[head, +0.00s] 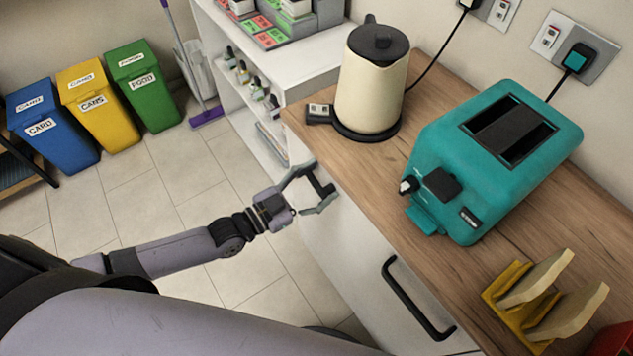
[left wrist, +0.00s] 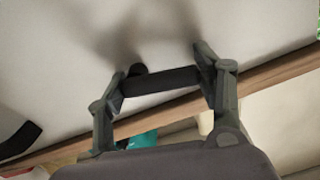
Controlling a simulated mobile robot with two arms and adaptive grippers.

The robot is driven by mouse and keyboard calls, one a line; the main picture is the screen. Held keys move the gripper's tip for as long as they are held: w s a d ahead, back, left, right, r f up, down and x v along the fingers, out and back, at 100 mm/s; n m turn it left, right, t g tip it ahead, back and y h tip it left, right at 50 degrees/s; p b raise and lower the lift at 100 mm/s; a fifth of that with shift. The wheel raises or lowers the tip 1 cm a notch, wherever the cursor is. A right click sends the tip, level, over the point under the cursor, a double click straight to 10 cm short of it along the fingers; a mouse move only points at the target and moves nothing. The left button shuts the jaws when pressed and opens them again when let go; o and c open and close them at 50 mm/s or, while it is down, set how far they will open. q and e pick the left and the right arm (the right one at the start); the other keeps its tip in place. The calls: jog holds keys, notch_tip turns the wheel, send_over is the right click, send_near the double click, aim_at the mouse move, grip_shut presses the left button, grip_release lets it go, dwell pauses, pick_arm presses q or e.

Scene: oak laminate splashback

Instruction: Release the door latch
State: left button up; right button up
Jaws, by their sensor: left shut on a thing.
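A white cabinet door (head: 335,235) stands below the wooden worktop. A short black bar handle (left wrist: 160,82) is on its white face; in the head view it shows partly at the far end of the front, near the worktop edge. My left gripper (head: 318,190) reaches in from the left and is shut on this handle. In the left wrist view my left gripper (left wrist: 165,88) has one finger at each end of the bar. No separate latch part shows. No gap at the door's edge can be made out. My right gripper is not in view.
A second black handle (head: 415,300) sticks out from the front nearer me. On the worktop (head: 350,165) stand a cream kettle (head: 370,85), a teal toaster (head: 490,160) and a yellow rack (head: 515,300). Blue, yellow and green bins (head: 145,95) stand far left. The tiled floor between is clear.

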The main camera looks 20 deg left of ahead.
pick_arm(q)
jog(key=n, duration=0.3)
jog(key=shift+f, duration=0.35)
jog(key=o, duration=1.1)
jog(key=shift+o, duration=0.2)
jog(key=shift+a, duration=0.1)
jog(key=v, duration=1.2)
